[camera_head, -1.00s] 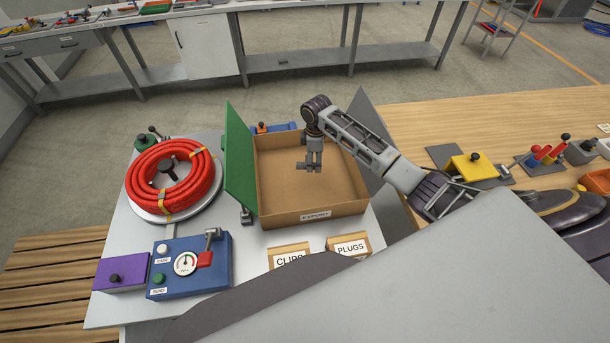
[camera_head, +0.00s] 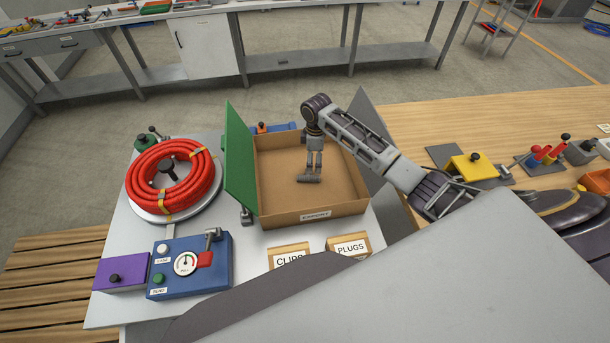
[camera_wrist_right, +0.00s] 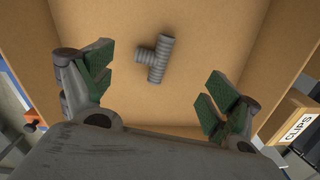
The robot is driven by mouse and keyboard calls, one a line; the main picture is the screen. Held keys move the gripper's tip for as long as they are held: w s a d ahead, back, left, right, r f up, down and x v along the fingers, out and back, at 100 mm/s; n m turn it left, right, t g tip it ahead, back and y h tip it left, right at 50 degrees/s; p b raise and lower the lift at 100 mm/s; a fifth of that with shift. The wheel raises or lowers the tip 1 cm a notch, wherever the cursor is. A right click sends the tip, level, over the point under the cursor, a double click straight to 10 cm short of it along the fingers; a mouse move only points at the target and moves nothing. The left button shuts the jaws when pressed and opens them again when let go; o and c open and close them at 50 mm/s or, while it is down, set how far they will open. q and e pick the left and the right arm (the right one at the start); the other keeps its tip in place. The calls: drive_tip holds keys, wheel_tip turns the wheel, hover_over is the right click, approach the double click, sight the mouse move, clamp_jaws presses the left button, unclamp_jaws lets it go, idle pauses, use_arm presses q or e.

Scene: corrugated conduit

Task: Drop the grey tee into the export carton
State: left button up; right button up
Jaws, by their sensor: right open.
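The export carton (camera_head: 350,208) is an open brown box labelled EXPORT on the white table. The grey tee (camera_head: 309,179) shows just below my right gripper (camera_head: 314,165), within the carton's walls. In the right wrist view, the ribbed grey tee (camera_wrist_right: 157,60) shows against the carton's brown floor (camera_wrist_right: 215,30). My right gripper (camera_wrist_right: 157,87) is open there, its green-padded fingers wide apart and clear of the tee. I cannot tell whether the tee rests on the floor or is still falling. My left gripper is not in view.
A green panel (camera_head: 240,160) stands at the carton's left side and a grey panel (camera_head: 369,122) at its right. A red conduit coil (camera_head: 145,180) lies at the left. A blue gauge box (camera_head: 190,280) and CLIPS (camera_head: 288,254) and PLUGS (camera_head: 350,244) bins stand in front.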

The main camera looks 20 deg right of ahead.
wheel_tip(320, 180, up, 12)
drive_tip(key=shift+f, duration=0.25)
idle(0.4)
drive_tip(key=shift+f, duration=0.1)
idle(0.8)
